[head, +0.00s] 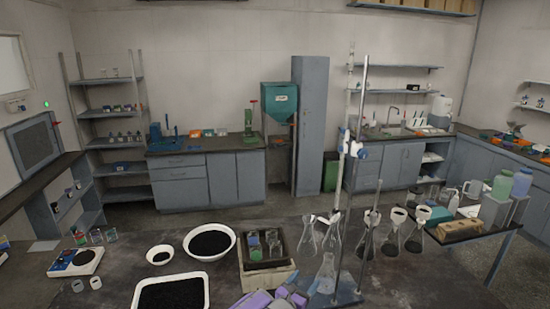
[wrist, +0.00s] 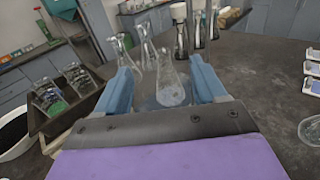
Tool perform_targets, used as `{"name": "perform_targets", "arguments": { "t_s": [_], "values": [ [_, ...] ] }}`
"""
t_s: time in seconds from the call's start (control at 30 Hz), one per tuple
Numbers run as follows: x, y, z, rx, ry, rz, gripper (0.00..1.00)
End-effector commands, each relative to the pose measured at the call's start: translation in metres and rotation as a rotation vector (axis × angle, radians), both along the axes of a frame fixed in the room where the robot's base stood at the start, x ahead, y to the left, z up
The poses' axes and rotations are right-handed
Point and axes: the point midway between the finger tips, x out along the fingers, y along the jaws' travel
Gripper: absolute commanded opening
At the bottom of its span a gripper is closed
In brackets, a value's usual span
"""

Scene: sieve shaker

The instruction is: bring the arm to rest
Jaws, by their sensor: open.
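My gripper (wrist: 163,72) is open, its two blue fingers spread apart in the wrist view. A clear conical flask (wrist: 171,92) shows in the gap between the fingers. It seems to stand beyond the fingertips, and I see no finger closed on it. In the head view my purple and grey gripper (head: 292,297) is at the bottom edge, low over the near bench, partly cut off by the frame.
Left are a black-filled white bowl (head: 209,242), a white tray (head: 170,304) and a balance (head: 76,262). Bare bench (head: 430,285) lies at the right.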

Motion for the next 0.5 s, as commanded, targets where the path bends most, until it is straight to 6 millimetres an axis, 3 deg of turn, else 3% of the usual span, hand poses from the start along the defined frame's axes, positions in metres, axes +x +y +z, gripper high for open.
{"name": "perform_targets", "arguments": {
  "t_s": [0.23, 0.5],
  "values": [
    [-0.007, -0.04, 0.028, 0.034, -0.045, -0.105, 0.7],
    [-0.031, -0.081, 0.069, 0.086, -0.118, -0.268, 0.7]
  ]
}}
